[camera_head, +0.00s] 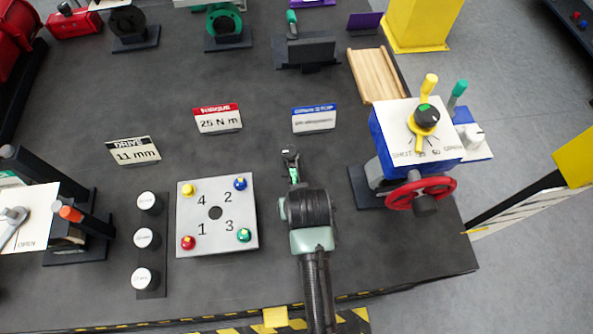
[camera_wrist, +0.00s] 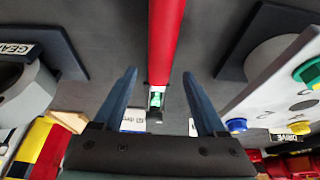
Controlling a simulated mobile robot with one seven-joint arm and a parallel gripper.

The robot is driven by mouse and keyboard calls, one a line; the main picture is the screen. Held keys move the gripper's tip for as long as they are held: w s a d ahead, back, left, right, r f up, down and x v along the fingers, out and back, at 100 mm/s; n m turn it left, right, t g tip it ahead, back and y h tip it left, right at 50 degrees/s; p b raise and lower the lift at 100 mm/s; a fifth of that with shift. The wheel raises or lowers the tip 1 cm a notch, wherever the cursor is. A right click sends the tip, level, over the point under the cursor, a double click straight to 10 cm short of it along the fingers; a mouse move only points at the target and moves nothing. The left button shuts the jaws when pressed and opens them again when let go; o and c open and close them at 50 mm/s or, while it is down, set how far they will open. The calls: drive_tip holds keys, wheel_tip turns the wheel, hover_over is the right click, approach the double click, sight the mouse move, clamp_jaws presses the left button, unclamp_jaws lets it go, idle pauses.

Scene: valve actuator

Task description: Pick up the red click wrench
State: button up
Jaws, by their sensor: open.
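The red click wrench (camera_wrist: 166,35) shows in the wrist view as a long red shaft coming down from the top edge, with a green-marked dark end near the middle. In the head view only its black head and green band (camera_head: 291,165) show; the red part is hidden under my arm. My gripper (camera_wrist: 160,73) is open, one blue-grey finger on each side of the wrench's line, with gaps to both. Nothing is held. In the head view my wrist hides the fingers. How far they are above the wrench is hard to tell.
A white numbered plate (camera_head: 214,243) with coloured knobs lies left of my arm. A valve box with a red handwheel (camera_head: 421,191) stands to the right. White-capped posts (camera_head: 148,239) stand farther left. Small signs (camera_head: 217,118) stand behind. The table's middle is clear.

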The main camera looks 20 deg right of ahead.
drive_tip(key=shift+p+x, duration=0.3)
drive_tip(key=shift+x, duration=1.85)
clamp_jaws()
drive_tip(key=shift+d+r, duration=0.1)
